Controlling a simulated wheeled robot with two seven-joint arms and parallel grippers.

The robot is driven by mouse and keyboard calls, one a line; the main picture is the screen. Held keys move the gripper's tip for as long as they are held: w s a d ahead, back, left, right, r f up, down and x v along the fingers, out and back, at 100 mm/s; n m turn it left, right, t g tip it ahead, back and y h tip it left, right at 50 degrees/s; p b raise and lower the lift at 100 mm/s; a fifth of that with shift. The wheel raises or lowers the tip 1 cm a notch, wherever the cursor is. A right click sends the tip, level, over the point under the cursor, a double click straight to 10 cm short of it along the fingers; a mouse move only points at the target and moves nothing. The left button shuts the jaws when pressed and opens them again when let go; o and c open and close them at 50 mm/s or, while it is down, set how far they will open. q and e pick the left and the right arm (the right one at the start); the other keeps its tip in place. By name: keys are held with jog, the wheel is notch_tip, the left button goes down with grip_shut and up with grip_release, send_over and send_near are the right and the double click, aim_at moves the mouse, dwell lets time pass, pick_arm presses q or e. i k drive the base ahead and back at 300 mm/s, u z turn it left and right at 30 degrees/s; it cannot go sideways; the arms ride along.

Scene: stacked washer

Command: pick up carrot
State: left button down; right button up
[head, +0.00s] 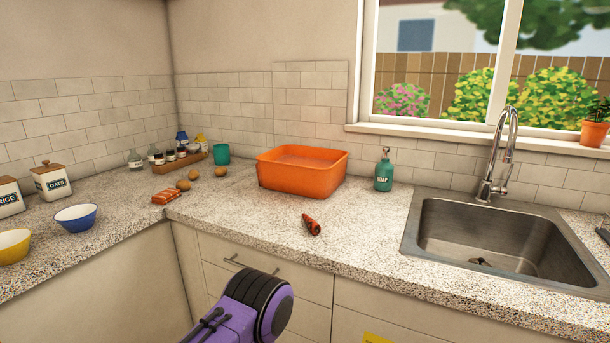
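A purple and black part of one of my arms shows at the bottom, below and in front of the counter edge. I cannot tell which arm it is. No fingertips of either gripper are in view.
An orange bin (290,180) stands behind the carrot, with a green soap bottle (384,170) to its right. A steel sink (425,245) with a tall faucet (500,150) is at right. The counter around the carrot is clear.

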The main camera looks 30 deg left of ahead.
aim_at(315, 227)
jog(key=z, duration=2.35)
jog(key=k, duration=1.6)
jog(key=u, duration=1.8)
jog(key=i, duration=0.45)
jog(key=u, duration=0.1)
